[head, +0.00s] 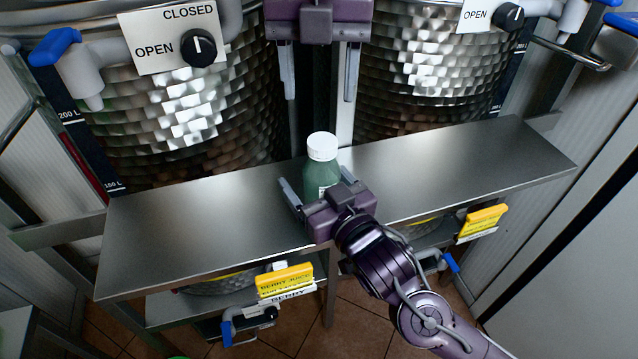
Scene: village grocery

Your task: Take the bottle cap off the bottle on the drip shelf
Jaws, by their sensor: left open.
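A green bottle (321,180) with a white bottle cap (322,146) stands upright on the steel drip shelf (440,170), near its middle. The cap is on the bottle. My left gripper (320,99) hangs at the top of the head view, above the cap, with its fingers pointing down and spread apart. It is empty. My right gripper (314,177) is low at the bottle's near side, with its fingers on either side of it. A gap shows between its left finger and the bottle. Its palm hides the bottle's lower part.
Two hammered steel tanks (190,115) (430,85) stand behind the shelf, with blue-handled taps (55,47) and open/closed dials (198,47). Yellow labels (285,280) (482,222) hang at the shelf's front. The shelf is clear left and right of the bottle.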

